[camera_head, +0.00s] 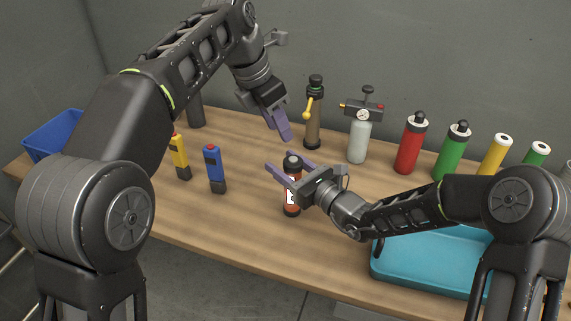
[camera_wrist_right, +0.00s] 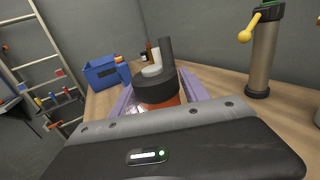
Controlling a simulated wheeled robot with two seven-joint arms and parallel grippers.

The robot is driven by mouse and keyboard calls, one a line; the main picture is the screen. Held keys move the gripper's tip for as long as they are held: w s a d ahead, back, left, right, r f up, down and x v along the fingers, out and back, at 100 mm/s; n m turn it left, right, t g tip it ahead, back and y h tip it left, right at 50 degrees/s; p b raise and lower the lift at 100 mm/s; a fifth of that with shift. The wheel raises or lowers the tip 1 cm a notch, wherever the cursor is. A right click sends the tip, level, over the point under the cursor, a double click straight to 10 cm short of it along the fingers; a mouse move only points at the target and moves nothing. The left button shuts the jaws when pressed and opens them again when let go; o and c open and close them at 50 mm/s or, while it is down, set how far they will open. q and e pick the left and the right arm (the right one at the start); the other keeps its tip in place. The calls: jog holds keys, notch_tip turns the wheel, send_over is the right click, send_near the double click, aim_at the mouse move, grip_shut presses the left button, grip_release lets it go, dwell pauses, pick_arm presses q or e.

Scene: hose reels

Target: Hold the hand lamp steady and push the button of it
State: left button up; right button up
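The hand lamp (camera_head: 291,207), orange-red with a black head and a white label, stands upright on the wooden table. In the right wrist view its black head (camera_wrist_right: 155,93) is between my gripper's purple fingers, with a little orange below. My right gripper (camera_head: 279,164) reaches in from the right, one finger on each side of the lamp's upper body, and appears shut on it.
A yellow (camera_head: 180,157) and a blue device (camera_head: 215,168) stand left of the lamp. Behind are a brown cylinder with a yellow lever (camera_head: 313,120) and a gauge bottle (camera_head: 358,140). Several coloured bottles line the right. A teal tray (camera_head: 430,270) is front right, a blue bin (camera_head: 58,135) far left.

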grip_shut()
pick_arm(q)
grip_shut()
dwell(0.5)
dwell(1.4)
